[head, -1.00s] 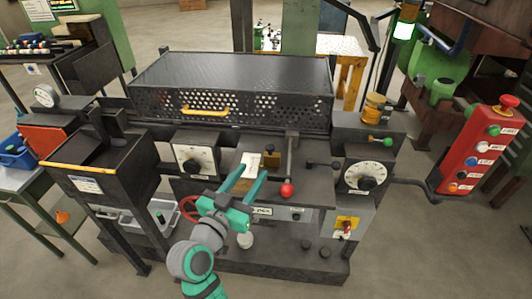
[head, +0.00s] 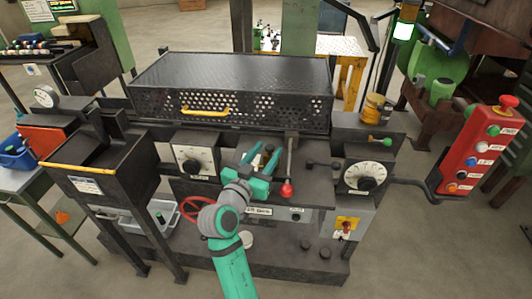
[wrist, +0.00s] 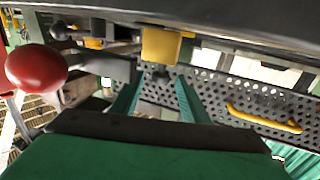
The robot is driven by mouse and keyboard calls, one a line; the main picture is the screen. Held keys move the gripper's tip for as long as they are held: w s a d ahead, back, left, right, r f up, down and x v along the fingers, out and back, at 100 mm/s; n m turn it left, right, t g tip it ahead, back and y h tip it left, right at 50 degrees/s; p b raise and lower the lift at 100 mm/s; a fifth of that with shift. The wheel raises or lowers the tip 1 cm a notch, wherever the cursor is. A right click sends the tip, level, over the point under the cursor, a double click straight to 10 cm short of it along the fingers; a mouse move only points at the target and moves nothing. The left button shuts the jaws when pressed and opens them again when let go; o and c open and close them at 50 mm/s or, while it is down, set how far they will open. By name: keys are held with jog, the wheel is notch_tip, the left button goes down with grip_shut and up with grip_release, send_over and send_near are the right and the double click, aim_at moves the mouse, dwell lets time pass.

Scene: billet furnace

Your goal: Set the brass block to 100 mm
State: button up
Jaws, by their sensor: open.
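The brass block (wrist: 160,46) shows as a yellow block in the wrist view, just beyond and above my fingertips in the picture. In the head view my gripper (head: 267,154) is over the dark machine bed in front of the perforated guard, and its fingers largely hide the block. In the wrist view my gripper (wrist: 160,84) has its two green fingers apart with nothing held between them. Whether the fingers touch the block I cannot tell. Any scale reading in millimetres is too small to read.
A lever with a red ball (head: 287,190) stands close to the right of my gripper, and the ball (wrist: 36,68) is large in the wrist view. The perforated guard (head: 232,85) with a yellow handle is behind. Dials (head: 195,160) and (head: 366,178) flank the bed.

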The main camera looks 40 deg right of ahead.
aim_at(267, 146)
jog(key=shift+c, duration=0.2)
grip_shut()
jog(key=shift+w+d, duration=1.05)
jog(key=shift+w, duration=0.1)
jog(key=shift+o, duration=0.2)
grip_release()
jog(key=shift+s+a, duration=0.1)
jog(key=v, duration=1)
jog(key=shift+s+a, duration=0.15)
jog(key=shift+a, duration=0.15)
